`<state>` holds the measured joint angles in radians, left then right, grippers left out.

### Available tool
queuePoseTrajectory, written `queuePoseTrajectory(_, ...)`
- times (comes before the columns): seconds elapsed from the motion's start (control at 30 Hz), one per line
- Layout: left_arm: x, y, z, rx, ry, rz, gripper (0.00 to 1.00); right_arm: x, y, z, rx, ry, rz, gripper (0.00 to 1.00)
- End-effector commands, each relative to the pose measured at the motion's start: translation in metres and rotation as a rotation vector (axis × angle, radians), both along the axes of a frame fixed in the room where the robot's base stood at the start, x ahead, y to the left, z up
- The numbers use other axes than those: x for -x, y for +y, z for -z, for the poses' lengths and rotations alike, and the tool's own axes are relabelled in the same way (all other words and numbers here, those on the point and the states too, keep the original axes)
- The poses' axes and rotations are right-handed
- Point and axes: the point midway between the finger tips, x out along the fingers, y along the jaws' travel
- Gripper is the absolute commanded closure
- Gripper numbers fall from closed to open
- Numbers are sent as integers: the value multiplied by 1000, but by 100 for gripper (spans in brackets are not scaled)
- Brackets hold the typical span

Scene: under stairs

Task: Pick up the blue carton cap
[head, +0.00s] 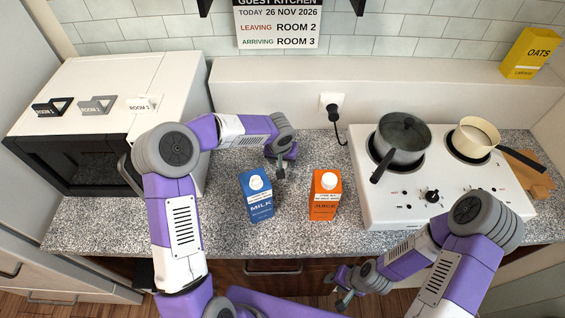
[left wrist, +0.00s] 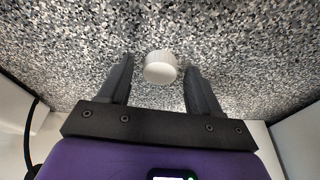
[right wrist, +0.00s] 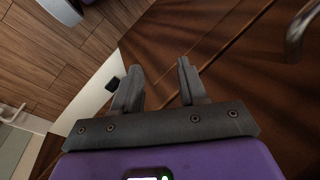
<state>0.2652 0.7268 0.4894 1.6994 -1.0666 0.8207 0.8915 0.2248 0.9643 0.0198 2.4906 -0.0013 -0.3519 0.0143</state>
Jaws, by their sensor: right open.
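A white round cap (left wrist: 160,67) shows between the fingertips of my left gripper (left wrist: 158,72) in the left wrist view, over speckled counter, with a gap on either side. My left gripper (head: 281,174) is open and points down just behind and right of the blue milk carton (head: 258,205). The carton stands upright on the counter and has a white round top piece (head: 256,183); whether this is a cap or a bare spout I cannot tell. The loose-looking cap is not clear in the head view. My right gripper (head: 343,301) is open and empty, low before the drawers.
An orange juice carton (head: 324,204) stands right of the milk carton. A white stove (head: 400,212) with a grey pot (head: 403,145) and a cream pan (head: 474,139) is at right. A white microwave-like box (head: 110,75) stands at left. The counter (head: 290,228) is clear before the cartons.

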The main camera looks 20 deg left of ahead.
Motion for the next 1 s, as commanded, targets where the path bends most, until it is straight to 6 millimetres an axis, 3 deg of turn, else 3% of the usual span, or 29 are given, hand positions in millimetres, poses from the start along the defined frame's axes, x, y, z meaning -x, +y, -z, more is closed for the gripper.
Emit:
queuePoseTrajectory(0.03, 0, 0, 0, 0, 0, 0, 45, 0, 0, 0, 0, 0, 0, 57)
queuePoseTrajectory(0.33, 0, 0, 0, 0, 0, 0, 90, 0, 0, 0, 0, 0, 0, 57)
queuePoseTrajectory(0.63, 0, 0, -7, -1, -1, 0, 90, 0, 0, -1, 0, 0, 0, 57)
queuePoseTrajectory(1.0, -1, 0, -78, 0, -5, -1, 90, 0, 0, -10, 0, 0, 0, 57)
